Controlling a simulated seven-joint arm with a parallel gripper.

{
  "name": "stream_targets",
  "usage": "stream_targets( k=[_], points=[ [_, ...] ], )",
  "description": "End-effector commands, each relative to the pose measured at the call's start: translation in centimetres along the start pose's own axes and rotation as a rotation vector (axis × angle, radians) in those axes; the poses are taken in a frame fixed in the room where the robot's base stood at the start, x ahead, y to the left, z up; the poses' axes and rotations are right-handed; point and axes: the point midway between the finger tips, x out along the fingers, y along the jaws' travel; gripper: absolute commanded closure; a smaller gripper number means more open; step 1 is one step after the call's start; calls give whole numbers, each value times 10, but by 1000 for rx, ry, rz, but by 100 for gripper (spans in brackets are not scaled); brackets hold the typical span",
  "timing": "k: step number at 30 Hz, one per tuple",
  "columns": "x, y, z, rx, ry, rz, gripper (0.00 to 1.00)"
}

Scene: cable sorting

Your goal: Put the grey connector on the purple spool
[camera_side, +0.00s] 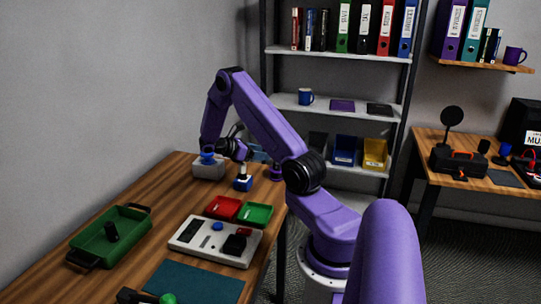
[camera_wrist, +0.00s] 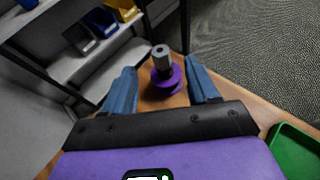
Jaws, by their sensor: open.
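The grey connector (camera_wrist: 161,58) stands upright on the purple spool (camera_wrist: 168,82) in the wrist view, its lower end at the spool's middle. The purple spool also shows in the side view (camera_side: 277,173), near the table's far right edge, where the connector is too small to make out. My gripper (camera_wrist: 161,70) is open, with one blue finger to the left and one to the right of the spool and connector. Gaps show between the fingers and the connector. In the side view the blue fingers (camera_side: 257,153) are partly hidden behind my wrist.
A blue block (camera_side: 243,184) and a grey box with a blue top (camera_side: 208,168) stand nearby. Red (camera_side: 223,207) and green (camera_side: 256,214) trays, a switch panel (camera_side: 214,242) and a green crate (camera_side: 103,246) lie nearer. The table edge is close to the spool.

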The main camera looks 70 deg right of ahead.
Motion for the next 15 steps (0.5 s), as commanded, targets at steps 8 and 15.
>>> stream_targets(
  k=[8,15],
  points=[
    [-28,-1,0,2,7,7,41],
    [-105,-27,-10,49,152,116,41]
  ],
)
